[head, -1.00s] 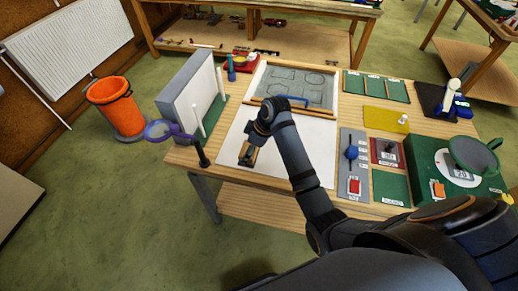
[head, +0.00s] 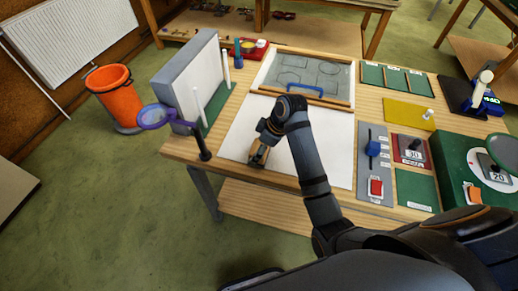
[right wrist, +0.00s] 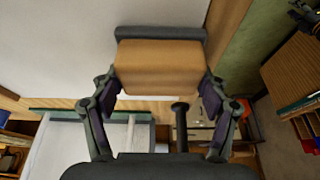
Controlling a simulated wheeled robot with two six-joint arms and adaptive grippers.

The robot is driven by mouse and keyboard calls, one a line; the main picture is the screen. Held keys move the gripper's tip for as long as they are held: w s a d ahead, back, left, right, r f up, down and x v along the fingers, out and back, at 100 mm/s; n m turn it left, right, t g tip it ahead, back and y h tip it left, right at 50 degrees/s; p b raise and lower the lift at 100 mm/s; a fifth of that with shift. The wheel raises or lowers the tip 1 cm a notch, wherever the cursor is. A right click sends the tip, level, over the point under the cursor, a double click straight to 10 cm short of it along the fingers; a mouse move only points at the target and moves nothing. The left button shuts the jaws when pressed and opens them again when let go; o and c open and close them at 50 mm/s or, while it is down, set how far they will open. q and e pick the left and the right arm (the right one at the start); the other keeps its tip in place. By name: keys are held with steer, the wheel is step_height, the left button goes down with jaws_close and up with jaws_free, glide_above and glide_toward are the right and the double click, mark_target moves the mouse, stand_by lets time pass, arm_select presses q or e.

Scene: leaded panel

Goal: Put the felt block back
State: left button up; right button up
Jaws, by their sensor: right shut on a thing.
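The felt block (head: 257,160), tan wood with a dark grey felt layer, is in my right gripper (head: 263,146), over the front left part of the white sheet (head: 322,150) on the table. In the right wrist view, the felt block (right wrist: 165,68) fills the space between the two fingers, its grey layer at the far side. I cannot tell whether it touches the sheet. A green pad (head: 414,188) with a small unreadable label lies bare at the front right. My left gripper is not in view.
A purple-rimmed magnifier (head: 153,116) on a black stand (head: 203,146) is left of the block. A grey upright panel (head: 187,72) with white rods stands behind it. The framed leaded panel (head: 312,75) is at the back. A grey switch plate (head: 373,165) and yellow mat (head: 405,114) are right.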

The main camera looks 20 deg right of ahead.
steer(key=shift+s+r, duration=0.15)
steer(key=o, duration=0.8)
steer(key=shift+d+f, duration=0.15)
steer(key=shift+f, duration=0.05)
steer(key=o, duration=0.4)
steer(key=shift+r, duration=0.35)
steer(key=v, duration=0.6)
steer(key=shift+d+b, duration=0.1)
steer(key=shift+b, duration=0.2)
arm_select(q)
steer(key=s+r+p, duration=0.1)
steer(key=p, duration=0.1)
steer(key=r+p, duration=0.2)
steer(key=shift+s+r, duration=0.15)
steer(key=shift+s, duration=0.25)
arm_select(e)
steer(key=v, duration=0.5)
steer(key=shift+s+r, duration=0.15)
steer(key=shift+r, duration=0.15)
